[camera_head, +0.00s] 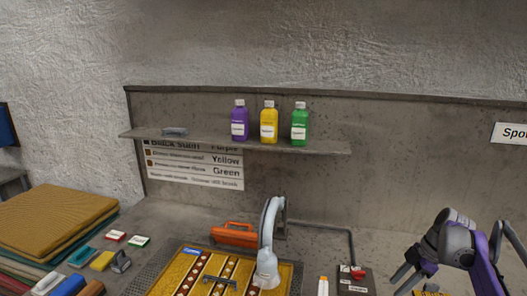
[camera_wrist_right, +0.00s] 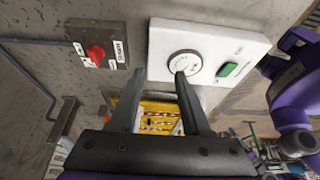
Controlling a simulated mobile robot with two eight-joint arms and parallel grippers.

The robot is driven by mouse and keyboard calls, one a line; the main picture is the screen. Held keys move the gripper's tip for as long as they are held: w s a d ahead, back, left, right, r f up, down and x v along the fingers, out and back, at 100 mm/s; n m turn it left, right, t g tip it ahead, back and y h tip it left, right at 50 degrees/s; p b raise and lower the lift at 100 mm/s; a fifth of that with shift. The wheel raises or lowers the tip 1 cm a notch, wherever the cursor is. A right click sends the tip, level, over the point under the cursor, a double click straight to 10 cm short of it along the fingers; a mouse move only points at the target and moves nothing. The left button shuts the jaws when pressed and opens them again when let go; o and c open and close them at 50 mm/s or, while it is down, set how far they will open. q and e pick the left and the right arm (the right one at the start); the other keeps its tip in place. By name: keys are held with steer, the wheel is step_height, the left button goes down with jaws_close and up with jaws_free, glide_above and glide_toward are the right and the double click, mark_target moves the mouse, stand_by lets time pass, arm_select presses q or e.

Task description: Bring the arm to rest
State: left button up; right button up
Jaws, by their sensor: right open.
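My right arm (camera_head: 455,245) reaches in at the lower right of the head view. Its gripper (camera_head: 398,279) points down and to the left there, beside a dark box with a red knob (camera_head: 357,272). In the right wrist view the gripper (camera_wrist_right: 160,76) has its two dark fingers apart, with nothing between them. Beyond the fingertips is a white panel with a round dial (camera_wrist_right: 185,64) and a green switch (camera_wrist_right: 228,69). The red switch (camera_wrist_right: 95,53) is to the left. My left gripper is in neither view.
Purple (camera_head: 239,124), yellow (camera_head: 269,125) and green (camera_head: 299,126) bottles stand on a wall shelf (camera_head: 215,142). Folded rugs (camera_head: 50,215) are stacked left.

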steer(key=s+a+m+t+h, duration=0.1)
steer(key=s+a+m+h, duration=0.2)
steer(key=s+a+m, duration=0.7)
steer(key=s+a+f+m+t, duration=0.1)
steer(key=s+a+f, duration=0.2)
steer(key=s, duration=0.3)
steer(key=s+a+f+m+t+h, duration=0.1)
steer(key=s+a+f+m, duration=0.1)
steer(key=s, duration=0.4)
steer(key=s+a+f+m+t, duration=0.1)
steer(key=s+a+f+m, duration=0.1)
steer(key=s, duration=0.4)
steer(key=a+f, duration=0.1)
steer(key=a, duration=0.1)
steer(key=shift+a+f+t, duration=0.3)
steer(key=shift+a, duration=0.05)
